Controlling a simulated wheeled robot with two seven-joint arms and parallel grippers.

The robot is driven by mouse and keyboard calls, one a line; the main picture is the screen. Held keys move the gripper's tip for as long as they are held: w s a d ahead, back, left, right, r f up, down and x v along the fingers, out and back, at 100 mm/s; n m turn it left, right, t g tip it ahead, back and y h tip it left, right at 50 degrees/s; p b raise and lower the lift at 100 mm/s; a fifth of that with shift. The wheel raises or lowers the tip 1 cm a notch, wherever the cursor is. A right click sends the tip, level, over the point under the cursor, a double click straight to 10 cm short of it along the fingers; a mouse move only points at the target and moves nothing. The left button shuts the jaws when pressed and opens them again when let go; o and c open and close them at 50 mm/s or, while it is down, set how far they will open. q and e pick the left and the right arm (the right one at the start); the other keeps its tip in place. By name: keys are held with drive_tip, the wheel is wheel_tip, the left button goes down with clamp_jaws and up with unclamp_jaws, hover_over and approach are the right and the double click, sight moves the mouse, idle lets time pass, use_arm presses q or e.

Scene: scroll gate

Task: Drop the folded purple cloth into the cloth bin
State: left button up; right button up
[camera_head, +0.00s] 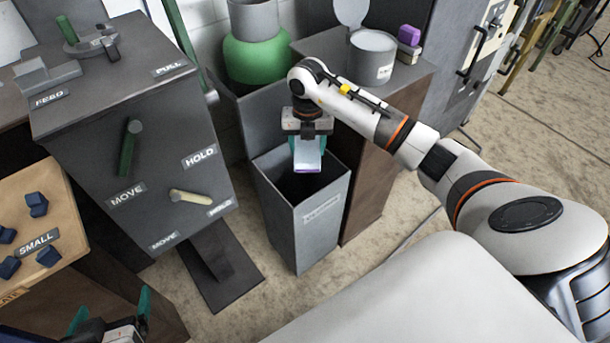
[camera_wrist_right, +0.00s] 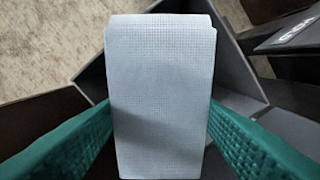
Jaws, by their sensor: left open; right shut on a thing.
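My right gripper (camera_head: 307,143) is shut on a folded cloth (camera_head: 307,160). The cloth looks pale blue-white with a thin purple lower edge; in the right wrist view the cloth (camera_wrist_right: 160,95) shows a pale woven face between the teal fingers. A grey open-topped bin (camera_head: 322,222) with a pale label, unreadable here, stands below. The cloth hangs over the bin's dark opening; its exact height above the rim is hard to tell. The bin's walls (camera_wrist_right: 240,72) show behind the cloth in the right wrist view. My left gripper (camera_head: 111,312) is open and empty at the bottom left.
A brown cabinet (camera_head: 375,175) beside the bin carries a grey canister (camera_head: 372,60) and a small purple block-like item (camera_head: 409,35). A green container (camera_head: 255,60) stands behind. A grey lever box (camera_head: 140,150) and a wooden tray (camera_head: 25,205) with blue pieces are left.

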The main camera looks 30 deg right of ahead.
use_arm(q)
drive_tip(key=shift+w+d+r+t, duration=0.1)
drive_tip(key=shift+w+r+t, duration=0.1)
drive_tip(key=shift+r+t, duration=0.1)
use_arm(e)
drive_tip(key=shift+f, duration=0.1)
drive_tip(key=o, duration=1.1)
drive_tip(key=shift+c, duration=0.2)
